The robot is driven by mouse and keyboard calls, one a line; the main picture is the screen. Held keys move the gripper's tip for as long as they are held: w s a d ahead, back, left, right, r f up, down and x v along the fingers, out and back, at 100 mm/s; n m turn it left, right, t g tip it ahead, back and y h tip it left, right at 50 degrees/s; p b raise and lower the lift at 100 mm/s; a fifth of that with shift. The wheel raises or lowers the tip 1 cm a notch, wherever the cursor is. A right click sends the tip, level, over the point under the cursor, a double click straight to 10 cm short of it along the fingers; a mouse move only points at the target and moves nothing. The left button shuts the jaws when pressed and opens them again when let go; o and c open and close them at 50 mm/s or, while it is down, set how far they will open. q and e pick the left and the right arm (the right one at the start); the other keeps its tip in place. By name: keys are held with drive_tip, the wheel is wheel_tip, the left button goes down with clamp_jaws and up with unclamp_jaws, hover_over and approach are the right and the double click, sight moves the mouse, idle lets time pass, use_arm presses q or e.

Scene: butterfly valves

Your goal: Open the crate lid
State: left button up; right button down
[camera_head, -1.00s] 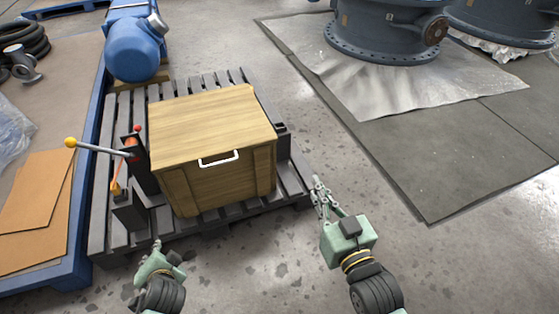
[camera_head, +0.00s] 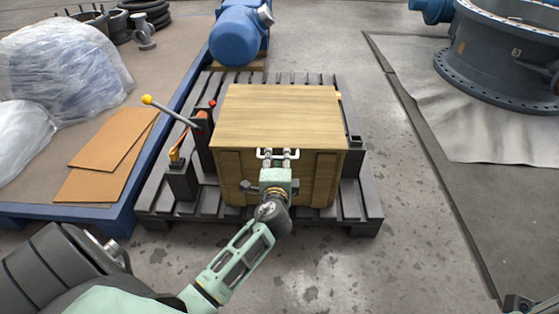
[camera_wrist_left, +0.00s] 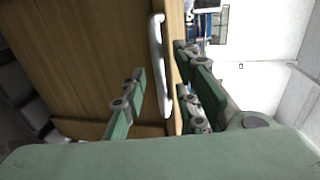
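The wooden crate (camera_head: 232,180) stands on a dark slatted pallet, and its lid (camera_head: 280,115) lies flat and closed on top. A white handle (camera_head: 262,153) sits at the lid's front edge. My left gripper (camera_head: 278,155) is at this handle, in front of the crate. In the left wrist view, the white handle (camera_wrist_left: 158,65) lies between the fingers of the left gripper (camera_wrist_left: 160,90), which stand apart with gaps showing. A small dark part at the bottom right corner of the head view appears to be my right gripper (camera_head: 517,303); its fingers are mostly cut off.
A clamp-like fixture with a yellow-knobbed lever (camera_head: 165,108) stands left of the crate. The pallet (camera_head: 155,205) adjoins a blue-edged platform (camera_head: 125,215) with cardboard sheets. A blue motor (camera_head: 236,38) is behind. Bare floor lies to the right, beside a large grey valve (camera_head: 500,60).

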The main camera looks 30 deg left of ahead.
use_arm(q)
drive_tip(key=shift+x, duration=0.85)
drive_tip(key=shift+c, duration=0.5)
clamp_jaws()
